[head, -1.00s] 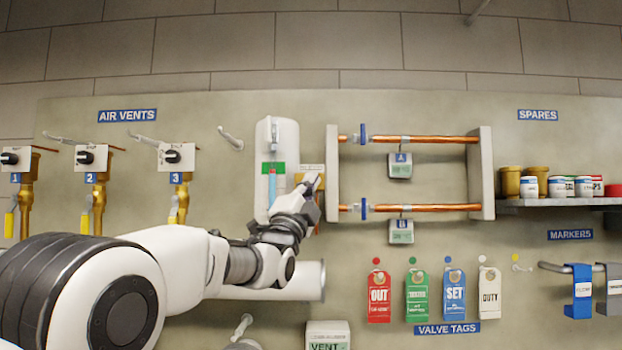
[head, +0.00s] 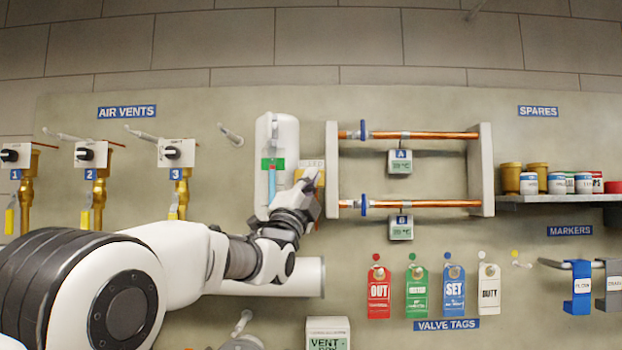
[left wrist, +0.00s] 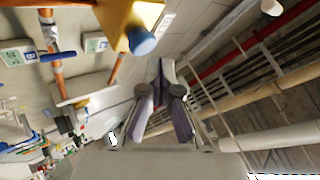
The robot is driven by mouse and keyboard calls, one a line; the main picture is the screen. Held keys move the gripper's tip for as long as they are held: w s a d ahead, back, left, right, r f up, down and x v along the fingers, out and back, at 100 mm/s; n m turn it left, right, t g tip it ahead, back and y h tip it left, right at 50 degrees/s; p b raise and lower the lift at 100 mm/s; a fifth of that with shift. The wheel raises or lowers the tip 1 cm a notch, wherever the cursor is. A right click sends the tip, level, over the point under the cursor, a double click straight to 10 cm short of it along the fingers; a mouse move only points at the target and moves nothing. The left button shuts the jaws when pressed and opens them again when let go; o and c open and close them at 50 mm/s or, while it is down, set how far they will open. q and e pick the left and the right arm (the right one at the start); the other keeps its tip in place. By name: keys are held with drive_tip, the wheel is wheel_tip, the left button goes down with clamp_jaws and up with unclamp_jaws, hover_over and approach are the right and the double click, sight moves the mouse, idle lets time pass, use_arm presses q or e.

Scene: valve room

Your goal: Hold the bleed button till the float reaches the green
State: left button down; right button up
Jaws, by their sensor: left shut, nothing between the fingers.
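The white gauge housing (head: 290,135) on the wall has a green band (head: 278,164) and a narrow blue column (head: 272,186) below it. The column's top is near the band; the float itself is too small to tell. My left gripper (head: 312,181) is shut and empty, just right of the gauge, in front of a brass block with a small sign (head: 312,163). In the left wrist view the block (left wrist: 122,18) carries a round blue button (left wrist: 142,42). The shut fingertips (left wrist: 164,72) appear beside and below the button, seemingly apart from it. My right gripper is not in view.
Copper pipes (head: 430,135) with blue valve handles run in a frame to the right. Brass air vents (head: 98,190) stand to the left. A white horizontal cylinder (head: 305,277) lies below the gauge. Hanging valve tags (head: 416,292) and a spares shelf (head: 550,198) are further right.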

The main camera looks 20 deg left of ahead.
use_arm(q)
drive_tip(key=shift+w, duration=0.1)
drive_tip(key=shift+w+a, duration=0.1)
drive_tip(key=shift+w, duration=0.2)
drive_tip(key=shift+w+a+p, duration=0.15)
drive_tip(key=shift+w+p, duration=0.3)
drive_tip(key=shift+p, duration=0.15)
idle(0.7)
idle(0.5)
drive_tip(key=shift+s+d+b, duration=0.25)
drive_tip(key=shift+s+b, duration=0.6)
drive_tip(key=shift+b, duration=0.25)
